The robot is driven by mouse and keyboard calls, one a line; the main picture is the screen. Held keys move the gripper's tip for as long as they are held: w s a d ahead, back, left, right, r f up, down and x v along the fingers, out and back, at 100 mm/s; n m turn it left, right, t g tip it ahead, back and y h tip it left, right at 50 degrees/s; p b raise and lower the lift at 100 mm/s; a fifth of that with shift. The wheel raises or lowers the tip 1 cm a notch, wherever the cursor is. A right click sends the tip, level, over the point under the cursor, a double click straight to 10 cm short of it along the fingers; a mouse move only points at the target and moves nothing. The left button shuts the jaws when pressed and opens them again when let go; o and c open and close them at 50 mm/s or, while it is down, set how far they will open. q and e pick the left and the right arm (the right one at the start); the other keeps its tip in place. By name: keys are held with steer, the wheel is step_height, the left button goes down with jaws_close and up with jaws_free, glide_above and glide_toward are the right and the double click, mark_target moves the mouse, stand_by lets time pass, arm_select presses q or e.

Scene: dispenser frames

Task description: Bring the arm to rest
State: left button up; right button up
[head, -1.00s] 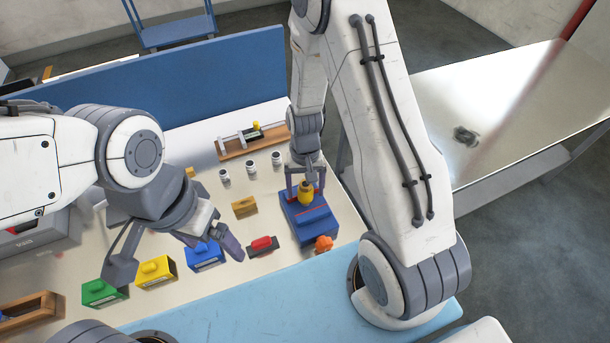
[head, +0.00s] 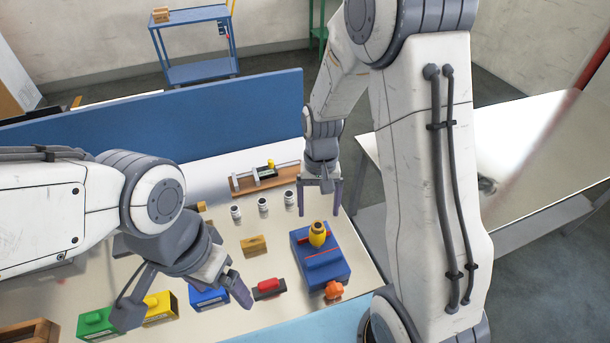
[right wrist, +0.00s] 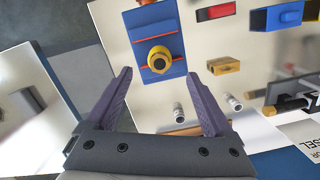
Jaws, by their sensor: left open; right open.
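My right gripper (head: 319,198) is open and empty, raised above the table behind the blue block. It also shows in the right wrist view (right wrist: 164,100), with its two fingers spread apart. The blue block (head: 304,262) has red strips and carries a yellow knob-like piece (head: 318,234) upright on top. In the right wrist view the yellow piece (right wrist: 159,60) lies beyond the fingertips, apart from them. My left gripper (head: 190,300) is open and hangs over the front left of the table, above the coloured boxes. It partly hides the yellow and blue boxes.
A green box (head: 97,323), yellow box (head: 160,308) and blue box (head: 208,296) line the front. A red-topped piece (head: 269,288), orange knob (head: 334,290) and wooden block (head: 254,245) lie near. Small white bottles (head: 262,204) stand before a wooden rack (head: 264,181). A blue panel (head: 200,108) bounds the back.

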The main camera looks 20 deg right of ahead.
steer(key=shift+a, duration=0.1)
steer(key=s+a+r+n+b, duration=0.2)
steer(key=s+a+n+b, duration=0.2)
steer(key=s, duration=0.5)
steer(key=s+a+r+n+t+b, duration=0.1)
steer(key=s+a+r+n+b, duration=0.1)
steer(key=s+a+n+b, duration=0.2)
steer(key=s+a+n, duration=0.2)
steer(key=s+a, duration=0.2)
steer(key=s, duration=0.1)
steer(key=shift+s+a+r+n+y, duration=0.2)
steer(key=shift+s+a+n+y, duration=0.1)
steer(key=shift+s+n, duration=0.1)
